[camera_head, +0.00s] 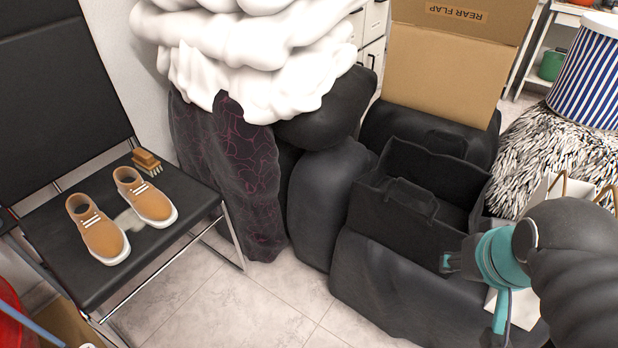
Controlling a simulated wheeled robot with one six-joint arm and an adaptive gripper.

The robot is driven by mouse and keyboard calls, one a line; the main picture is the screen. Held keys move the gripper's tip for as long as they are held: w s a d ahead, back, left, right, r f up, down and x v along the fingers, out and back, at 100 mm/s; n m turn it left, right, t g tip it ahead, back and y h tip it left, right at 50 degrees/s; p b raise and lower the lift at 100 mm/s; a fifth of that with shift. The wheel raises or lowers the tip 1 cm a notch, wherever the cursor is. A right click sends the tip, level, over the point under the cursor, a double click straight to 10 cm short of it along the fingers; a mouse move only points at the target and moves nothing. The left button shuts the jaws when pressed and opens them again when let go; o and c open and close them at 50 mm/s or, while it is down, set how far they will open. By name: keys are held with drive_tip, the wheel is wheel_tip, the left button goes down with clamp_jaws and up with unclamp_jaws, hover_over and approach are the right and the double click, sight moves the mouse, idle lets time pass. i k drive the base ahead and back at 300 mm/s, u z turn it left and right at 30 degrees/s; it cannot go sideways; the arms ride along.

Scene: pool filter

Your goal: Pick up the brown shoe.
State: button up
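Two light brown shoes with white laces and white soles rest upright on the black seat of a chair at the left. One brown shoe (97,230) is nearer the front left of the seat, and the other brown shoe (146,197) is just behind it to the right. My gripper (471,301), teal with dark tips, is at the lower right, far from both shoes. Its two fingers are spread apart, with nothing seen between them.
A wooden brush (147,161) lies behind the shoes on the chair (62,262). Black bags (405,288), a cardboard box (443,72) and a clothes pile (255,60) fill the middle. Tiled floor (250,308) is clear between chair and bags.

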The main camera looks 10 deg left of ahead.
sight(106, 242)
drive_tip(key=u, duration=2.1)
drive_tip(key=i, duration=0.95)
drive_tip(key=u, duration=0.7)
